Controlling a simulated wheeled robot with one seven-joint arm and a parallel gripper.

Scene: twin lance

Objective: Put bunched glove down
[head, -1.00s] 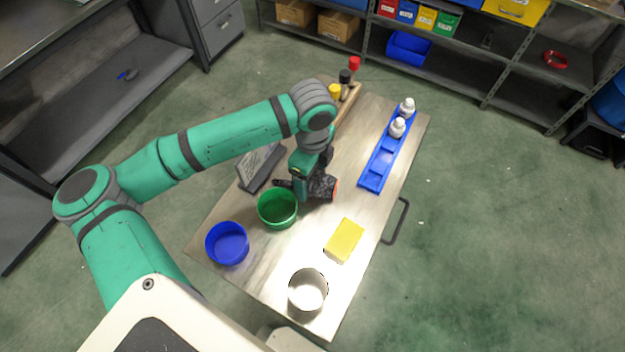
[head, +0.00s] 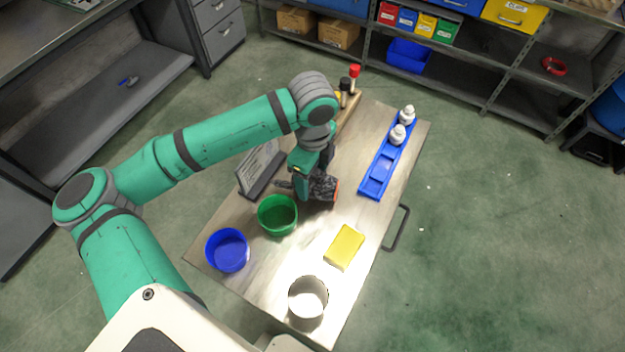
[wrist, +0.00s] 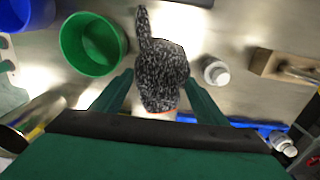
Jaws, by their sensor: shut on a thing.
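The bunched glove (wrist: 160,72) is speckled dark grey with an orange-red cuff edge. In the wrist view it lies between the two fingers of my gripper (wrist: 158,92), which is shut on it. In the head view the glove (head: 323,188) shows below my gripper (head: 310,183), over the middle of the table (head: 290,255), just right of the green bowl. I cannot tell whether the glove touches the tabletop.
A green bowl (head: 278,215) and a blue bowl (head: 228,250) stand left of the glove. A yellow block (head: 344,247) and a metal cup (head: 307,300) are nearer. A blue tray (head: 377,180) with white bottles is at right. A dark-framed sign (head: 262,168) stands behind the green bowl.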

